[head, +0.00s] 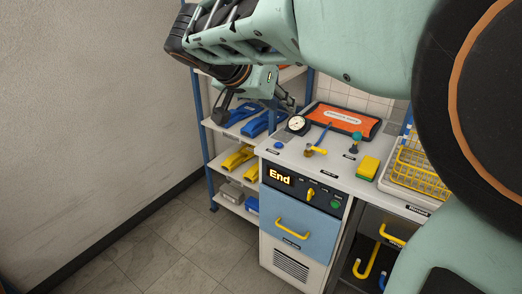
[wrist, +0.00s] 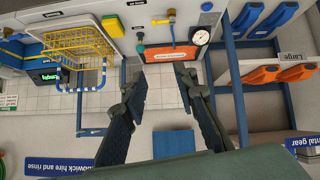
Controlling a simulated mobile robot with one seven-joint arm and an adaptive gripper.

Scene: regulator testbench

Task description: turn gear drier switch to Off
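The gear drier panel is on the front of the bench, with a lit display (head: 280,177) reading "End". A yellow switch knob (head: 310,194) sits right of the display, its handle roughly upright, with small labels above it too small to read. A green button (head: 336,204) is to its right. My gripper (head: 258,108) is up and left of the panel, above the bench's far left corner and well apart from the knob. In the wrist view, my gripper (wrist: 163,88) has its fingers spread with nothing between them. The knob is not visible in the wrist view.
A blue drawer with a yellow handle (head: 292,229) is below the panel. On the bench are a gauge (head: 298,124), an orange board (head: 342,121), a yellow sponge (head: 368,167) and a wire basket (head: 412,168). A shelf with blue and yellow items stands behind. Floor in front is clear.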

